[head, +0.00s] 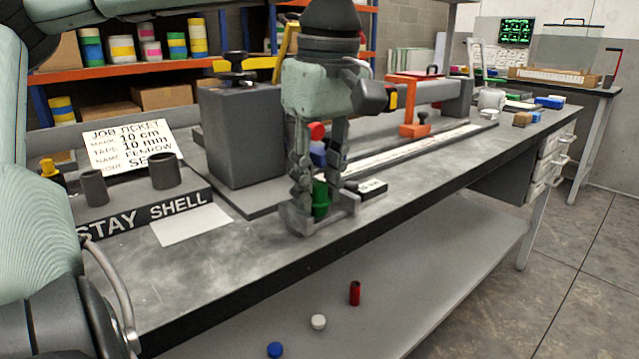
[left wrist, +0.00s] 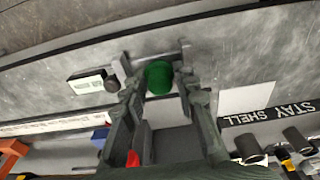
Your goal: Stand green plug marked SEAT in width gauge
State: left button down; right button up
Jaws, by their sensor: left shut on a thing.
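The green plug (head: 320,199) is between the fingertips of my left gripper (head: 318,195), which is shut on it. In the left wrist view the plug (left wrist: 158,78) also shows between the two fingers (left wrist: 158,85). I cannot read any SEAT mark on it. The grey width gauge (head: 343,207) lies on the bench around the fingertips, with a small display block (head: 372,187) beside it. The plug is at the gauge's jaws; I cannot tell whether its base touches the bench. My right gripper is not in view.
A black STAY SHELL rack (head: 150,216) with dark cups, a white card (head: 191,224) and a job ticket (head: 130,146) are to the left. A grey block (head: 235,135) and an orange clamp (head: 411,110) stand behind. Red, white and blue pieces lie on the lower shelf (head: 420,260).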

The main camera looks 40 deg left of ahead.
pick_arm(q)
jog(key=shift+s+f, duration=0.35)
jog(key=shift+s, duration=0.05)
jog(key=c, duration=1.2)
grip_release()
jog(key=shift+o, duration=0.5)
jog(key=shift+a, duration=0.1)
jog(key=shift+r, duration=0.15)
